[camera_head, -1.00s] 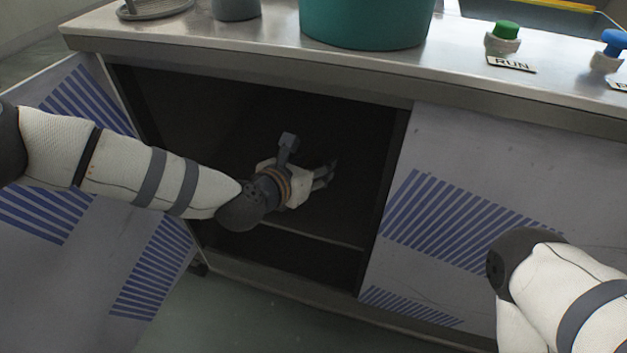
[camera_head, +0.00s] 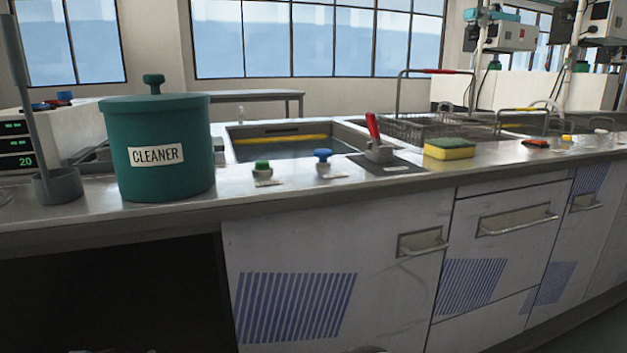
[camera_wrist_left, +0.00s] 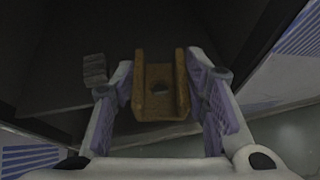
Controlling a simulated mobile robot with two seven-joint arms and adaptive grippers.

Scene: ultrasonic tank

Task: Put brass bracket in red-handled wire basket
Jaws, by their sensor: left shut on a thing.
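The brass bracket (camera_wrist_left: 150,108), a brown-gold U-shaped piece with a hole, sits between the fingers of my left gripper (camera_wrist_left: 160,82) in the left wrist view. The gripper is shut on it, and the dark cupboard interior is behind. In the head view a wire basket (camera_head: 432,130) with a red-gripped handle (camera_head: 448,71) stands at the back of the counter, right of centre. Its inside is hard to make out. Neither gripper shows in the head view, and my right gripper is out of sight.
A teal CLEANER pot (camera_head: 160,165) stands at the counter's left. Green (camera_head: 262,168) and blue (camera_head: 323,157) knobs, a red lever (camera_head: 372,126) and a yellow sponge (camera_head: 450,150) line the front. An open tank (camera_head: 290,148) lies behind. The cupboard (camera_head: 110,295) below is open.

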